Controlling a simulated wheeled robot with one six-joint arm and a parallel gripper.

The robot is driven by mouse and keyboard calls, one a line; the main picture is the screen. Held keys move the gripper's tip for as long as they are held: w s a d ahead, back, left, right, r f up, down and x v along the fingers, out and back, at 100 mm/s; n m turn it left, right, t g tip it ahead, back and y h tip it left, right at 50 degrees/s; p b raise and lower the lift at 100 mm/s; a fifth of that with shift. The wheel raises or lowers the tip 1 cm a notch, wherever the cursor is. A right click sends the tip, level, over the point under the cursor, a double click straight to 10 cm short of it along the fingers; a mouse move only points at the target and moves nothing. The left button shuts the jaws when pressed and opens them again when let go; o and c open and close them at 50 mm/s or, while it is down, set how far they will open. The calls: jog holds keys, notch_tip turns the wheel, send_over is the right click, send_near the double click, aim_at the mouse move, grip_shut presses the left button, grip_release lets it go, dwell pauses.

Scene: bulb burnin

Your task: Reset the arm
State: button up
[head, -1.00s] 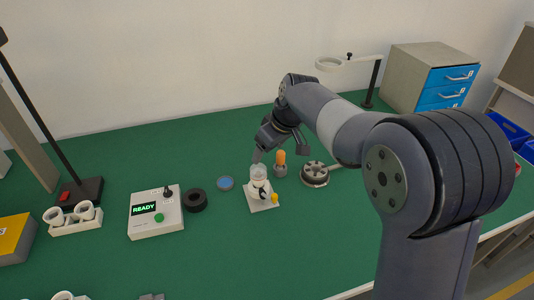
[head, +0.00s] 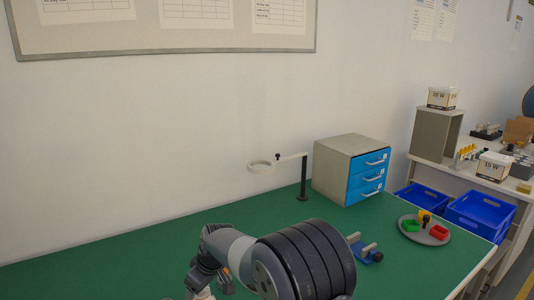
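My arm (head: 300,262) shows at the bottom middle of the head view, folded low over the green bench (head: 120,255). My gripper's end lies at the bottom edge near the arm's wrist (head: 205,270). Its fingertips are cut off or too unclear to read, so I cannot tell whether it is open or holds anything.
A ring magnifier on a stand (head: 303,180) and a grey cabinet with blue drawers (head: 340,172) stand behind the arm. A round tray (head: 410,234) with small coloured bins and a blue fixture (head: 371,257) are at right. Blue crates (head: 482,212) sit beyond the bench.

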jog(key=shift+m, duration=0.5)
dwell(0.3)
